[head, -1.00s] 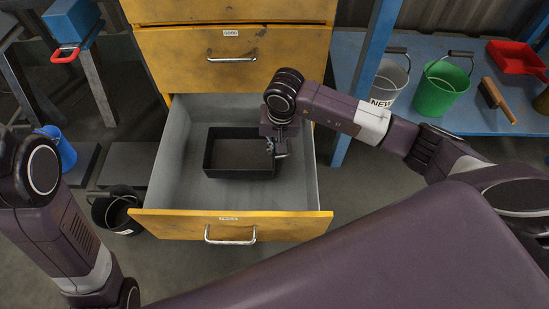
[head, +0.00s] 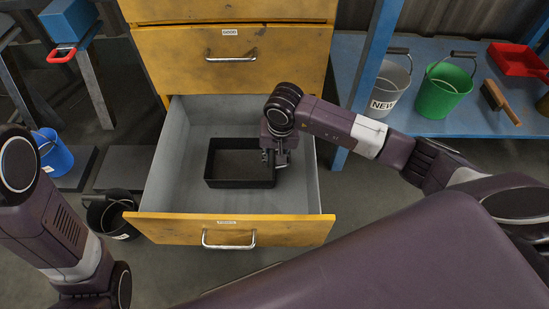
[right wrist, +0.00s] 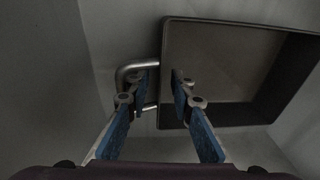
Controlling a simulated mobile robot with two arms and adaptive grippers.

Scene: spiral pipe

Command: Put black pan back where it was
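The black pan (head: 240,182) is a rectangular, empty tray inside the pulled-out yellow drawer (head: 180,229). It looks to be resting on the grey drawer floor. My right gripper (head: 275,158) points down at the pan's right side. Its fingers (right wrist: 160,88) are apart, on either side of the pan's wall line, with a visible gap between them. The finger tips partly cover the handle. My left arm is at the left edge, its gripper out of frame.
The yellow cabinet (head: 285,70) rises behind the drawer. A blue shelf (head: 450,125) at right holds a grey bucket (head: 388,85), a green bucket (head: 442,92), a brush (head: 500,100) and a red tray (head: 515,58). The drawer's right wall is close to my right gripper.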

